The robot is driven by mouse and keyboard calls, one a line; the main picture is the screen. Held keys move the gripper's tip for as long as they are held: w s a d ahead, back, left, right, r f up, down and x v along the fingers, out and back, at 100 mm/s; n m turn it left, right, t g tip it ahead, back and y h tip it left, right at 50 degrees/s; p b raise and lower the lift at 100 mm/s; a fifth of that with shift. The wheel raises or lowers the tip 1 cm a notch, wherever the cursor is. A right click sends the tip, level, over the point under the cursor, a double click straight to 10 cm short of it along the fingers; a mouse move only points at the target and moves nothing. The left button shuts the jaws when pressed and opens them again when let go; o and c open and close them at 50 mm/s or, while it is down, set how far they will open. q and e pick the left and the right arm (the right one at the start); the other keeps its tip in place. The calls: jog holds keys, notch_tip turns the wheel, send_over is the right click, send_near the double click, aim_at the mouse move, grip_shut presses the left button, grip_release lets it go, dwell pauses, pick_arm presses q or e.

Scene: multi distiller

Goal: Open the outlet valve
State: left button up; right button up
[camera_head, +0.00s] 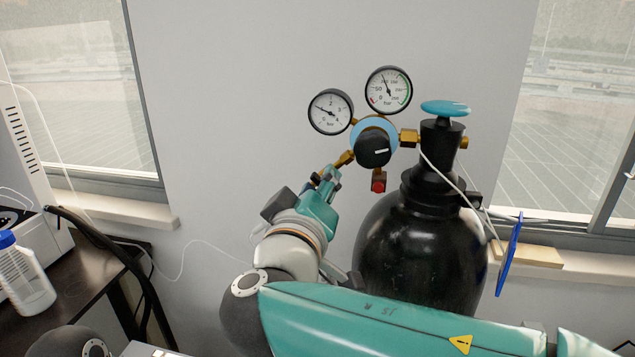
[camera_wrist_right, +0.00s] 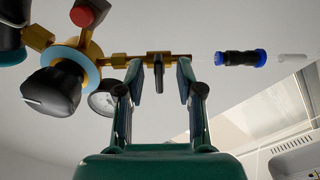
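The outlet valve (camera_wrist_right: 158,62) is a small brass fitting with a black lever on the regulator's outlet line. In the right wrist view its lever stands between the two fingers of my right gripper (camera_wrist_right: 160,82), with a gap on both sides. The gripper is open. In the head view my right gripper (camera_head: 326,180) is at the lower left end of the brass outlet (camera_head: 345,158) and hides most of the valve. The regulator's black knob (camera_head: 373,148) also shows in the right wrist view (camera_wrist_right: 50,92). My left gripper is not in view.
A black gas cylinder (camera_head: 420,250) with a blue handwheel (camera_head: 445,108) stands right of the gripper. Two gauges (camera_head: 330,111) and a red cap (camera_head: 378,185) are on the regulator. A dark table (camera_head: 95,270) with a white bottle (camera_head: 25,280) stands at left.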

grip_shut()
